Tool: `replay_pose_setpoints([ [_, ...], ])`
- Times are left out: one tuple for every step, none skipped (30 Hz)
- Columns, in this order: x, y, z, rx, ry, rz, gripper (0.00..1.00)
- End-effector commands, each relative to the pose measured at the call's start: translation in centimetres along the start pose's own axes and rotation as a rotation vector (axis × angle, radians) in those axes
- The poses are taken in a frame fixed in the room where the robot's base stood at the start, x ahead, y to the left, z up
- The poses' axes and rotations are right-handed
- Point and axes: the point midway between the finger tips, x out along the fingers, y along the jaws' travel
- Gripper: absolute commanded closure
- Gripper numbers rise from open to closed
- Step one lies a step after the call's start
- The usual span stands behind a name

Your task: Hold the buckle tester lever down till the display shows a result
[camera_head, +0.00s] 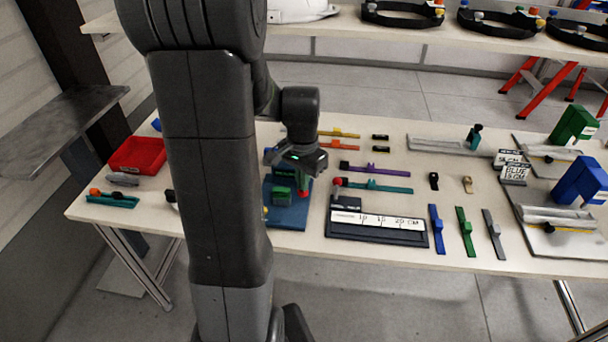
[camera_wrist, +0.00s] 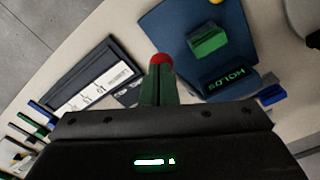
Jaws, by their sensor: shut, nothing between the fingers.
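The buckle tester has a blue base (camera_head: 287,217), which also shows in the wrist view (camera_wrist: 185,35). A green block (camera_wrist: 207,42) sits on it. Its dark display (camera_wrist: 230,82) shows green characters, upside down, that seem to read "HOLD" and one more mark. My gripper (camera_head: 305,166) is shut and empty, directly over the lever. Its body covers the lever's near part, so contact is hard to tell.
A black board with a white scale (camera_head: 375,220) lies right of the tester. Several coloured straps, such as the blue one (camera_head: 436,229), lie further right. A red tray (camera_head: 138,155) stands at the left. My arm hides part of the table.

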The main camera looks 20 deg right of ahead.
Motion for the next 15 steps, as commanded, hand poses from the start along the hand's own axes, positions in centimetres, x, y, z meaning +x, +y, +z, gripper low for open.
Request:
replay_pose_setpoints([
  [-0.8,0.0,0.0,0.000,0.000,0.000,1.00],
  [-1.0,0.0,0.0,0.000,0.000,0.000,1.00],
  [-1.4,0.0,0.0,0.000,0.001,0.000,1.00],
  [-1.6,0.0,0.0,0.000,0.001,-0.001,1.00],
  [-1.9,0.0,0.0,0.000,0.001,-0.001,1.00],
  [-2.2,0.0,0.0,0.000,0.001,0.000,1.00],
  [-2.4,0.0,0.0,0.000,0.001,0.000,1.00],
  [-2.6,0.0,0.0,0.000,0.001,0.000,1.00],
  [-3.0,0.0,0.0,0.000,0.001,0.000,1.00],
  [-3.2,0.0,0.0,0.000,0.001,0.000,1.00],
  [-3.5,0.0,0.0,0.000,0.000,0.000,1.00],
  [-3.8,0.0,0.0,0.000,0.000,0.000,1.00],
  [-4.0,0.0,0.0,0.000,0.000,0.000,1.00],
  [-4.2,0.0,0.0,0.000,0.001,0.000,1.00],
  [-4.4,0.0,0.0,0.000,0.001,0.000,1.00],
])
